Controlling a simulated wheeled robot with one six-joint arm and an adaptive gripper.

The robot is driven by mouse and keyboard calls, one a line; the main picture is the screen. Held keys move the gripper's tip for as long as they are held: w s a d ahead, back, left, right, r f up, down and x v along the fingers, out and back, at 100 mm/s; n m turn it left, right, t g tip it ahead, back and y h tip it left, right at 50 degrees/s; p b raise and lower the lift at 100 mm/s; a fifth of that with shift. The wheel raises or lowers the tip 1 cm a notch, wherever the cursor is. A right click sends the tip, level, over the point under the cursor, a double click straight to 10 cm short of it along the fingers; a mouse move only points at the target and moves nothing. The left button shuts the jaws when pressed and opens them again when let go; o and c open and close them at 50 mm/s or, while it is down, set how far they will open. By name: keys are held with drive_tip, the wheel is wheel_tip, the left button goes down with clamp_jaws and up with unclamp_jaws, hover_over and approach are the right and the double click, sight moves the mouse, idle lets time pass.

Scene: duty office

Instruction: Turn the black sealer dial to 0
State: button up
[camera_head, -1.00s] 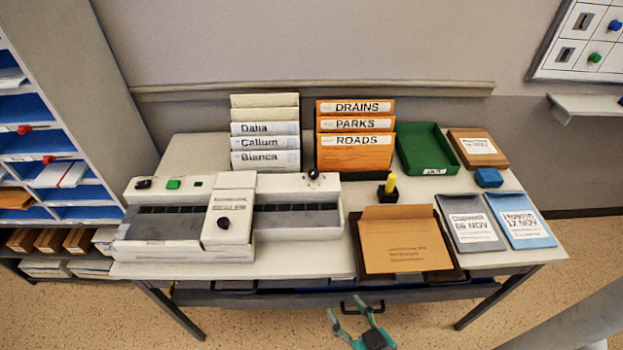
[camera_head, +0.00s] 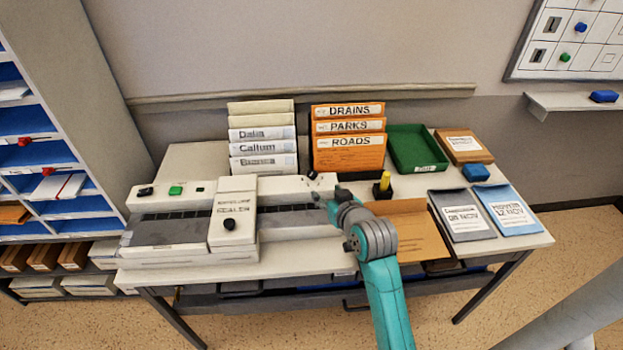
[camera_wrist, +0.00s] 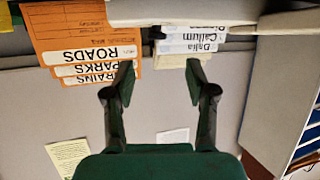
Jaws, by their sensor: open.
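The white sealer machine (camera_head: 165,257) stands on the left half of the table. A round black dial (camera_head: 229,224) is on the front of its raised block, under a printed label. A second small black knob (camera_head: 313,175) sits at the machine's back right; it appears to show in the wrist view too (camera_wrist: 157,33), upside down. No dial setting is readable. My gripper (camera_wrist: 160,76) is open and empty, with its fingers apart below that knob in the wrist picture. In the head view my arm reaches over the machine's right end, and the fingers are hard to make out.
White folders (camera_head: 262,148) and orange folders (camera_head: 348,155) stand behind the machine. A green tray (camera_head: 418,150) is at the back right. A yellow-topped object (camera_head: 385,181) and a brown envelope (camera_head: 415,225) are close to my arm. A shelf unit (camera_head: 88,110) is at the left.

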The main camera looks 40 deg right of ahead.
sight(313, 174)
drive_tip(key=x, duration=0.7)
drive_tip(key=r+x, duration=0.1)
drive_tip(key=x, duration=0.3)
drive_tip(key=shift+w+d, duration=0.3)
drive_tip(key=shift+d, duration=0.05)
drive_tip(key=shift+c, duration=0.2)
clamp_jaws()
